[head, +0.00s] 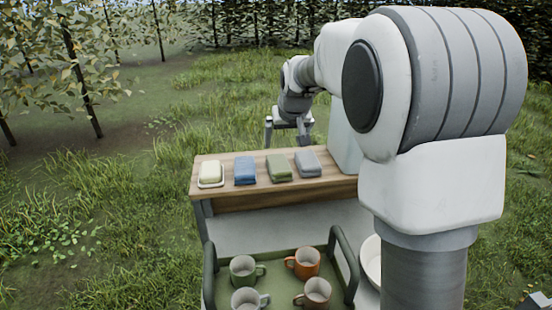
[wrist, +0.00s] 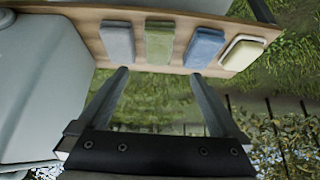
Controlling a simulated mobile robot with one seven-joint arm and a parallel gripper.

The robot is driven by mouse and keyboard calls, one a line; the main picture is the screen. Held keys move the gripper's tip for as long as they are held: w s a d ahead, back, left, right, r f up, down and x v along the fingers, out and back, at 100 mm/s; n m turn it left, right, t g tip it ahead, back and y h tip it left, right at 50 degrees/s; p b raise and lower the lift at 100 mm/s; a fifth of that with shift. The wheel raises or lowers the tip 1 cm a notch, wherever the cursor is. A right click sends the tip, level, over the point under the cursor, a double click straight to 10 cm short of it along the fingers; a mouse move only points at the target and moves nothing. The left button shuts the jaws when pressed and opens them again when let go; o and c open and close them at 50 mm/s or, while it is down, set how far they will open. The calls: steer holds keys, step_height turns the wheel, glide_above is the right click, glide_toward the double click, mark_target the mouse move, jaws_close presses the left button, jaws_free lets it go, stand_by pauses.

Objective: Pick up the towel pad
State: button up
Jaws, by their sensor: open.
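Three folded cloth-like pads lie in a row on a wooden table (head: 225,197): a blue one (head: 245,170), a green one (head: 279,167) and a grey one (head: 308,163). I cannot tell which is the towel pad. In the wrist view the grey pad (wrist: 118,43), green pad (wrist: 159,42) and blue pad (wrist: 204,47) show near the top. My gripper (head: 287,138) is open and empty, near the table's far edge behind the pads. In the wrist view its fingertips (wrist: 158,74) point toward the row, with the green pad between them and apart from them.
A pale yellow block sits on a small white dish (head: 210,183) at the row's left end. A large grey box (head: 344,138) stands at the table's right. In front, a green tray (head: 208,275) holds several mugs. Grass surrounds the table.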

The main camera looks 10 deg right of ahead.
steer(key=w, duration=0.1)
steer(key=p, duration=0.2)
glide_toward(279, 163)
steer(key=x, duration=0.5)
steer(key=shift+s+a+f, duration=0.1)
steer(key=shift+s, duration=0.05)
steer(key=shift+w+p+x, duration=0.25)
steer(key=shift+p+x, duration=0.6)
steer(key=shift+x, duration=1.75)
steer(key=shift+c, duration=0.2)
steer(key=c, duration=1.1)
steer(key=shift+r, duration=0.25)
